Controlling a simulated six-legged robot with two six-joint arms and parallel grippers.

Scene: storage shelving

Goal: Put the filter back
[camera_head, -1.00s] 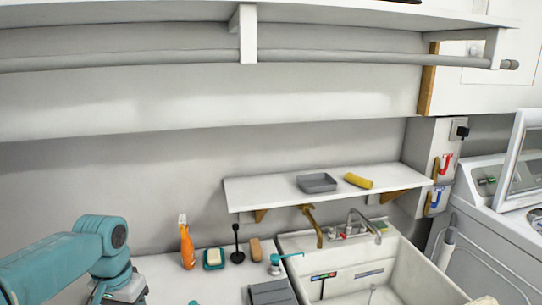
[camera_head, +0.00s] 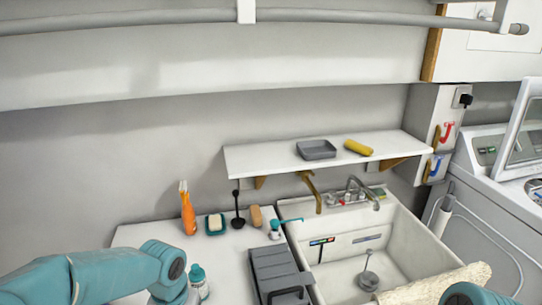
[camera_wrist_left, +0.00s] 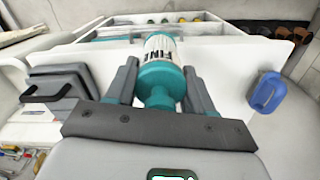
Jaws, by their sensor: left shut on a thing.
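A teal-and-white cylinder with dark lettering, which looks like the filter (camera_wrist_left: 162,60), is between the fingers of my left gripper (camera_wrist_left: 160,85) in the left wrist view. The gripper is shut on its narrow teal end. In the head view a teal-topped white cylinder (camera_head: 198,282) shows beside my left arm at the bottom, apparently the same thing; the fingers there are hidden. I cannot tell whether it touches the counter. My right gripper is not in view.
A grey toolbox (camera_head: 275,270) stands on the counter (camera_head: 140,238), left of the white sink (camera_head: 405,240). A wall shelf (camera_head: 270,158) holds a grey tray (camera_head: 316,150) and yellow roll (camera_head: 358,148).

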